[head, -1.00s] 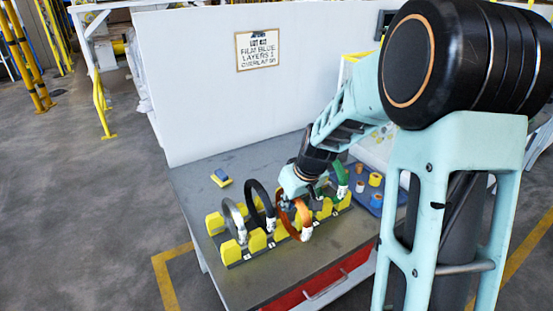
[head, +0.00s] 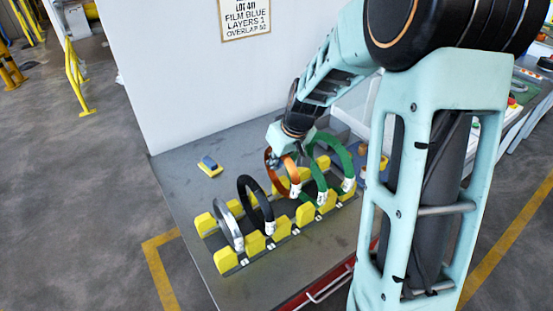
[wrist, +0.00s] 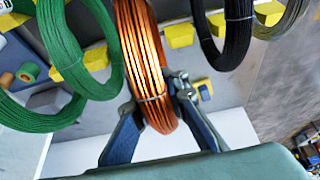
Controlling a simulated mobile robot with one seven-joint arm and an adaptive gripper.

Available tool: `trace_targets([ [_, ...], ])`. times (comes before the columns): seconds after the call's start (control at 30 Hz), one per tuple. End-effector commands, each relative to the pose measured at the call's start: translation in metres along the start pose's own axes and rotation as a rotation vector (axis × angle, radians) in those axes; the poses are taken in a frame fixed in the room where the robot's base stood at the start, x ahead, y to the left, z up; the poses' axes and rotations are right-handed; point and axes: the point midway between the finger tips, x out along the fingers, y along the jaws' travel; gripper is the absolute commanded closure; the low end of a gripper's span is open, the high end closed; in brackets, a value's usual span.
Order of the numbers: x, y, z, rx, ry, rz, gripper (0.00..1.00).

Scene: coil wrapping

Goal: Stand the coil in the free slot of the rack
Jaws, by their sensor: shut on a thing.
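My gripper (head: 272,158) is shut on the copper-orange coil (head: 287,174), which hangs upright with a white tag at its lower right. In the wrist view the blue-grey fingers (wrist: 155,105) close around the near part of the copper coil (wrist: 138,50). The rack (head: 228,259) has yellow blocks in a row along the table. The coil is over the rack, between the black coil (head: 243,200) and the nearer green coil (head: 313,172). I cannot tell whether its lower edge touches the rack. The gap beneath it is partly hidden.
A grey coil (head: 228,225) stands in the left end of the rack. A second green coil (head: 347,162) stands at the right end. A blue-and-yellow block (head: 209,166) lies behind the rack. A white panel (head: 200,80) rises at the back. The front table strip is clear.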

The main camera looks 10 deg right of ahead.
Motion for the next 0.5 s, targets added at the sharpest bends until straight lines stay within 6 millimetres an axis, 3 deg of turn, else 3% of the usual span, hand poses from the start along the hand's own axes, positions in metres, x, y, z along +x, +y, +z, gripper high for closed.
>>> trace_targets([
  [0.37, -0.0005, 0.0005, 0.0002, 0.000, 0.003, 0.001, 1.00],
  [0.5, 0.0077, 0.0002, 0.0038, 0.000, 0.002, 0.000, 1.00],
])
